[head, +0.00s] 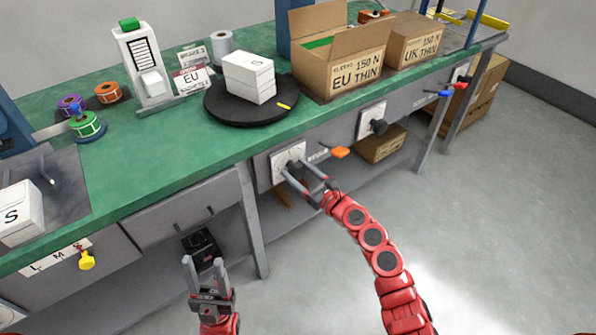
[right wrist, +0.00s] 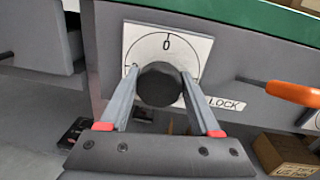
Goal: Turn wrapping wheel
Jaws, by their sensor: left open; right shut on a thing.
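My right gripper (head: 294,169) is shut on this knob, one finger on each side (right wrist: 159,77). My left gripper (head: 204,263) is open and empty, low before the bench.
An orange-handled lever (head: 340,152) sticks out just right of the dial, by a LOCK label (right wrist: 226,104). Another dial with a black knob (head: 379,126) is further right. The floor at right is clear.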

